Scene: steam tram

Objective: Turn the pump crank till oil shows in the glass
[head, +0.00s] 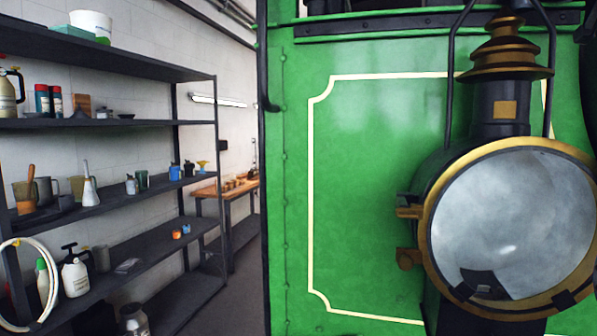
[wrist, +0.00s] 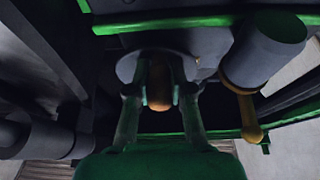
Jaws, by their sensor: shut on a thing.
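In the wrist view my gripper (wrist: 159,88) is shut on a rounded brown knob, which I take to be the handle of the pump crank (wrist: 158,100). One finger lies on each side of it. Behind the knob is a pale grey round plate (wrist: 128,68), partly hidden by the fingers. The rest of the crank is hidden or too dark to make out. I cannot pick out the oil glass in either view. My gripper does not show in the head view.
In the wrist view a grey cylinder (wrist: 268,45) with a brass lever (wrist: 249,115) is close on the right. A green bar (wrist: 190,20) runs above. The head view shows the green tram side (head: 375,200), a big lamp (head: 515,225) and a dark shelf rack (head: 130,195).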

